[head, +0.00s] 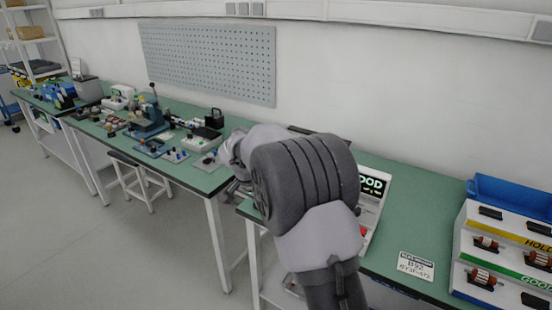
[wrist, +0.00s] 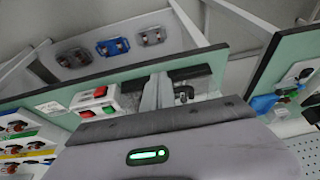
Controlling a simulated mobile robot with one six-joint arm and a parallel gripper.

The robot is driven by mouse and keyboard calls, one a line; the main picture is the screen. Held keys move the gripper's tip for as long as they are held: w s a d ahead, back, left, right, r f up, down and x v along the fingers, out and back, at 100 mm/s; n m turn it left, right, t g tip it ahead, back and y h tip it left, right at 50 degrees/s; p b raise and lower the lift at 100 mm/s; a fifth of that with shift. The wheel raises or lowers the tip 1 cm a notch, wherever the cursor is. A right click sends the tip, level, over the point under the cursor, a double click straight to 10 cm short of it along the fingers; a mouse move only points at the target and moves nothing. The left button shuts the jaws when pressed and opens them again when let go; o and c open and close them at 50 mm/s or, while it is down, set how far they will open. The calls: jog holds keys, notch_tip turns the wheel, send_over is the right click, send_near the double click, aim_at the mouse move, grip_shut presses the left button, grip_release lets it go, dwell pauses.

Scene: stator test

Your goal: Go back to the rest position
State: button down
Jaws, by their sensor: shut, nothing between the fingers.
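My arm fills the middle of the head view and stretches over the gap between the two green benches. My gripper is largely hidden there behind the arm. In the wrist view, my gripper (wrist: 160,92) shows with its grey body and a lit green bar across the bottom. Its fingers are together, with nothing seen held between them. A test station (head: 372,186) with a screen reading GOOD stands just right of my arm, partly covered by it.
A rack (head: 463,240) marked HOLD and GOOD holds several red-and-dark parts at the right. A white label card (head: 416,266) lies on the right bench. The left bench (head: 205,181) carries several fixtures; a stool (head: 137,163) stands by it. Floor at left is clear.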

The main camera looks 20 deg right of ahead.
jog(key=s+a+r, duration=0.1)
jog(key=s+a, duration=0.4)
jog(key=a, duration=0.1)
jog(key=s+r+n+y, duration=0.2)
jog(key=s+r, duration=0.9)
jog(key=s+a+r+n+t+y, duration=0.1)
jog(key=s+n, duration=0.1)
jog(key=s, duration=0.7)
jog(key=s+a+r+n+t+y, duration=0.1)
jog(key=s+n+t+y, duration=0.1)
jog(key=s, duration=0.8)
jog(key=shift+s+r+p, duration=0.25)
jog(key=shift+r+p, duration=0.1)
jog(key=shift+p, duration=0.1)
jog(key=c, duration=2.1)
grip_release()
jog(key=shift+a, duration=0.1)
